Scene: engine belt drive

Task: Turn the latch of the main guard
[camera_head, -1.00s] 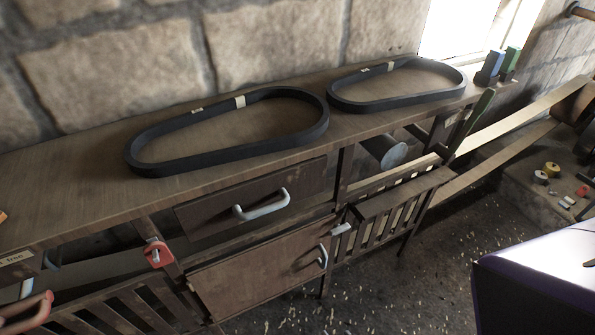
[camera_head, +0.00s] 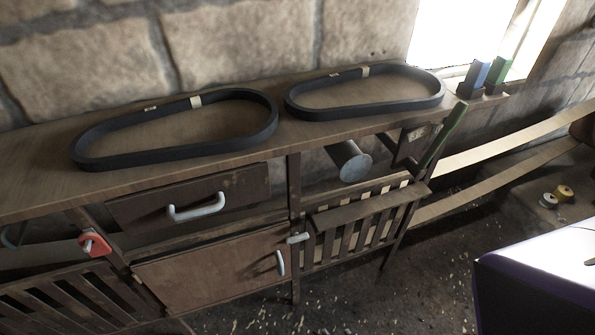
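A small pale grey latch (camera_head: 298,238) sits on the post between the wooden cabinet door (camera_head: 215,270) and the slatted wooden guard (camera_head: 360,222). It lies roughly level across the post. A red fitting with a pale middle (camera_head: 95,244) is on the left post, above another slatted panel (camera_head: 70,305). I cannot tell from the view which of these belongs to the main guard. Neither of my grippers is in view.
Two black belts (camera_head: 263,140) (camera_head: 435,98) lie on the bench top (camera_head: 45,190). A drawer has a grey handle (camera_head: 196,208); the door has one too (camera_head: 280,263). A grey cylinder (camera_head: 354,168) shows under the bench. A flat belt (camera_head: 500,150) runs off right. Floor in front is open.

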